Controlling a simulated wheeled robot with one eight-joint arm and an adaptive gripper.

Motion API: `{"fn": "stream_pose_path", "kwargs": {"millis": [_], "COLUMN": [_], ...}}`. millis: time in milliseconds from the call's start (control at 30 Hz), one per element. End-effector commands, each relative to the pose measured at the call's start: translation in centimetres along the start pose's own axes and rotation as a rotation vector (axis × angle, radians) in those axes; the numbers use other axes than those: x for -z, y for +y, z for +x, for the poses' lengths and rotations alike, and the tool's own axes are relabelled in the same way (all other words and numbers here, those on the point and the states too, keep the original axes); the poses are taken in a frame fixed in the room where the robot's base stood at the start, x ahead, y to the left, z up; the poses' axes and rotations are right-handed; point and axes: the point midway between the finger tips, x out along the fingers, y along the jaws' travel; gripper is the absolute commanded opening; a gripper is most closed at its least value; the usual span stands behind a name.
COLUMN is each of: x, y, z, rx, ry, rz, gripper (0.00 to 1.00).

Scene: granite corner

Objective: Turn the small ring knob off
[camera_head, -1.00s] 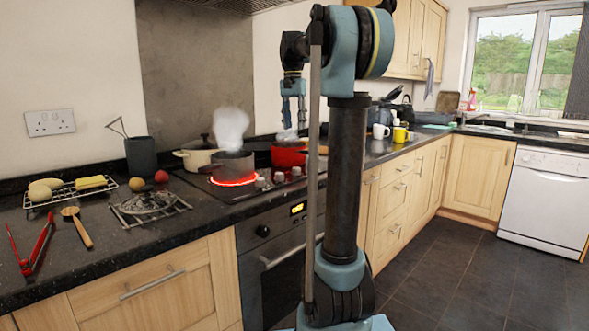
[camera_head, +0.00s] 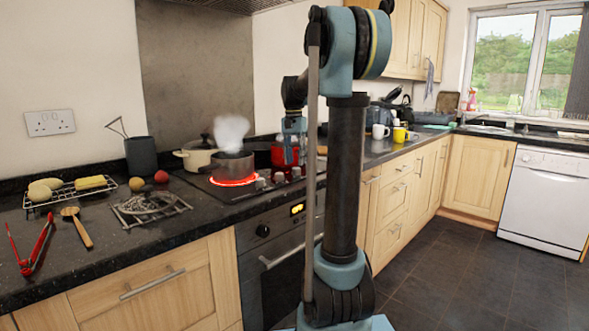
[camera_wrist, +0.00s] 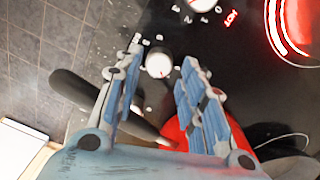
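Several pale round hob knobs stand along the front right of the black hob (camera_head: 238,192). The head view shows one (camera_head: 261,183) nearest the glowing ring (camera_head: 234,182), one (camera_head: 279,177) in the middle and one (camera_head: 296,172) near my gripper (camera_head: 292,160). I cannot tell which is the small ring's knob. In the wrist view my gripper (camera_wrist: 161,56) is open and empty, with a white knob (camera_wrist: 159,64) showing between its fingertips; contact is not visible. Another knob (camera_wrist: 201,4), beside a red "HOT" mark, is at the top edge.
A grey saucepan (camera_head: 232,163) steams on the glowing ring. A red pot (camera_head: 284,156) stands behind my gripper, its red side (camera_wrist: 176,132) close under the fingers in the wrist view. A cream pot (camera_head: 196,158) stands further left. Red tongs (camera_head: 38,249) lie far left.

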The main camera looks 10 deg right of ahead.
Motion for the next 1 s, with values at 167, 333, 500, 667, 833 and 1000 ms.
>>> {"fn": "stream_pose_path", "kwargs": {"millis": [167,333,500,667,833,1000], "x": [0.0,0.0,0.0,0.0,0.0,-0.1], "y": [0.0,0.0,0.0,0.0,0.0,-0.1], "z": [2.3,3.4,3.6,3.6,3.6,3.5], "rx": [0.000,0.000,0.000,0.000,0.000,0.001], "ry": [0.000,0.000,0.000,0.000,0.000,-0.001], "rz": [0.000,0.000,0.000,0.000,0.000,-0.002], "gripper": [0.37,0.37,0.37,0.35,0.04,0.05]}}
